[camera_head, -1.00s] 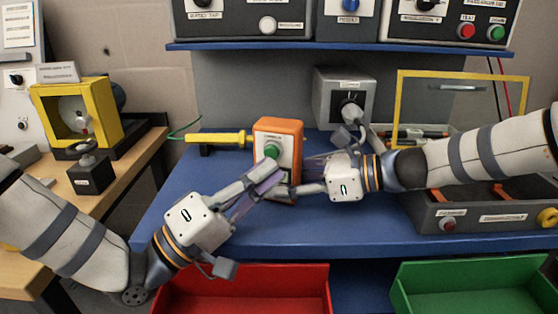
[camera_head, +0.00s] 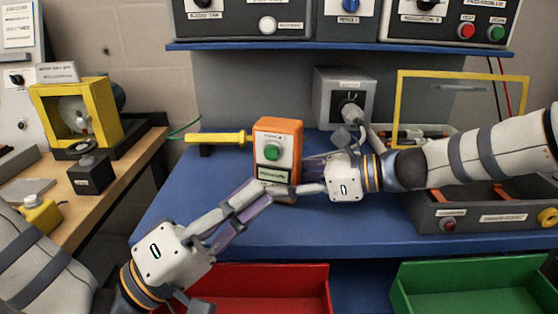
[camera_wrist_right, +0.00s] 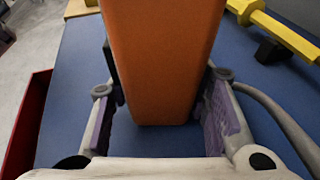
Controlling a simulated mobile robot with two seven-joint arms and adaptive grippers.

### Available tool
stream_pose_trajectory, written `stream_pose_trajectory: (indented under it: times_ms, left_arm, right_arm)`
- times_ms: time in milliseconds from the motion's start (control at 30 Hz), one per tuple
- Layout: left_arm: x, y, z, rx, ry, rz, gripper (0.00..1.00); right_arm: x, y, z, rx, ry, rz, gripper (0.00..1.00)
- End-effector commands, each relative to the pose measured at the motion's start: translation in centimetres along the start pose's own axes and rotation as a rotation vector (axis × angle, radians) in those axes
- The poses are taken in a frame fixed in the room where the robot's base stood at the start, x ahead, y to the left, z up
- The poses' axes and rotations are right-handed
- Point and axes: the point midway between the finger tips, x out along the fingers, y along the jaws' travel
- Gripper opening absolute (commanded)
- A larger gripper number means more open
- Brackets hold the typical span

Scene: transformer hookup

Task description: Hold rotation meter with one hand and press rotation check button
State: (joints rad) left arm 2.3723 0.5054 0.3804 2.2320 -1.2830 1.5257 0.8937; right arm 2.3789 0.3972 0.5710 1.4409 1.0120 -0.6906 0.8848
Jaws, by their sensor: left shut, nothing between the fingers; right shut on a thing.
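The orange rotation meter (camera_head: 291,133) stands upright on the blue bench, its grey front face toward me. Its green button (camera_head: 272,152) is in plain view, above a small greenish display (camera_head: 271,174). My right gripper (camera_head: 300,178) is shut on the meter from its right side. In the right wrist view the meter's orange body (camera_wrist_right: 160,60) rises between the two purple-padded fingers. My left gripper (camera_head: 262,190) is shut and empty, with its fingertips in front of and below the button, near the meter's lower front. I cannot tell whether they touch it.
A yellow-handled tool (camera_head: 215,138) lies left of the meter. A grey box with a knob (camera_head: 345,95) stands behind it. A grey case with a yellow-framed lid (camera_head: 470,215) is at right. Red (camera_head: 265,290) and green (camera_head: 470,285) bins sit below the front edge.

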Motion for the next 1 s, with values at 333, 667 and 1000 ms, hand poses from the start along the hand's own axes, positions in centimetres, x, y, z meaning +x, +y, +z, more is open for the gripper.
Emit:
stream_pose_trajectory:
  times_ms: [333, 667, 1000]
  left_arm:
    - [0.0, 0.0, 0.0, 0.0, 0.0, 0.0, 0.0]
    - [0.0, 0.0, 0.0, 0.0, 0.0, -0.001, 0.0]
    - [0.0, 0.0, 0.0, 0.0, 0.0, 0.0, 0.0]
  right_arm:
    - [0.0, 0.0, 0.0, 0.001, 0.0, 0.0, 0.28]
    - [0.0, 0.0, 0.0, 0.0, 0.0, 0.0, 0.67]
    - [-4.9, -0.1, 0.1, -0.001, -0.002, -0.004, 0.67]
